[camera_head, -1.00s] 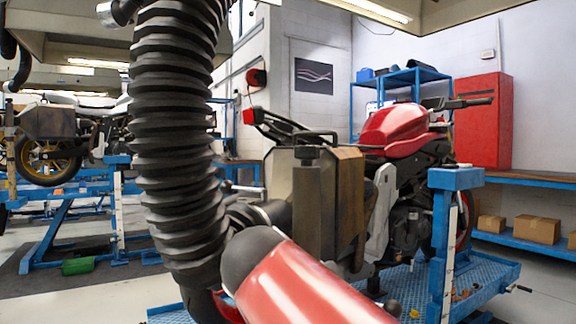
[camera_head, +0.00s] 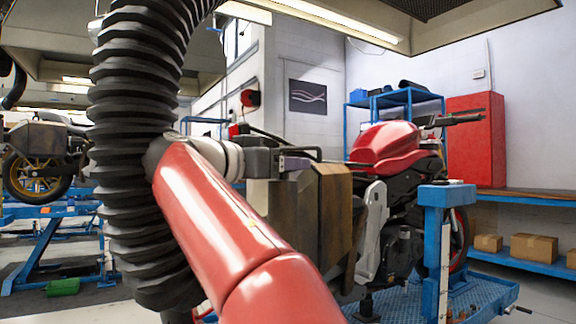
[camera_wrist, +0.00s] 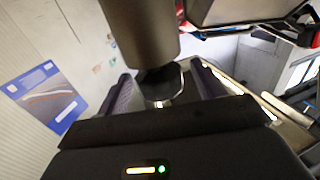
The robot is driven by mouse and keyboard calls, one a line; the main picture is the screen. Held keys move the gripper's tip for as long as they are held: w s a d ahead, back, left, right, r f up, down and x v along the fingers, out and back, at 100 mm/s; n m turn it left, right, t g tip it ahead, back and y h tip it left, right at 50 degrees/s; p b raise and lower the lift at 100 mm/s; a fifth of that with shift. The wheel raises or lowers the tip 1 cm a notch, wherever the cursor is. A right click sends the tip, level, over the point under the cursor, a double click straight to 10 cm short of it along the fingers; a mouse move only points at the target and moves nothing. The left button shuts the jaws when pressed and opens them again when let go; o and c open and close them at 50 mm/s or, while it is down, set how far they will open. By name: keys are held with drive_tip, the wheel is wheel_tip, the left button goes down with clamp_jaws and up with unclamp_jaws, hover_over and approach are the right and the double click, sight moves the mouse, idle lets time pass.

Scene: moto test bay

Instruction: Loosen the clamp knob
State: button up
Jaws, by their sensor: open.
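In the head view my gripper (camera_head: 300,163) reaches right from the end of my red arm, in front of the motorcycle's tail. In the wrist view my gripper (camera_wrist: 162,90) is open, its two dark purple fingers spread apart. A dark rounded part with a pale rim (camera_wrist: 160,82) shows between or beyond the fingers, below a thick grey-brown cylinder (camera_wrist: 146,32). I cannot tell whether this part is the clamp knob, or whether the fingers touch it. No clamp knob stands out clearly in the head view.
A black ribbed hose (camera_head: 135,150) hangs close on the left, partly beside my arm. A red motorcycle (camera_head: 385,150) with side boxes (camera_head: 335,215) stands on a blue lift (camera_head: 448,196). A red cabinet (camera_head: 476,140) stands behind.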

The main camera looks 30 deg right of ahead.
drive_tip(key=shift+x, duration=1.25)
drive_tip(key=c, duration=1)
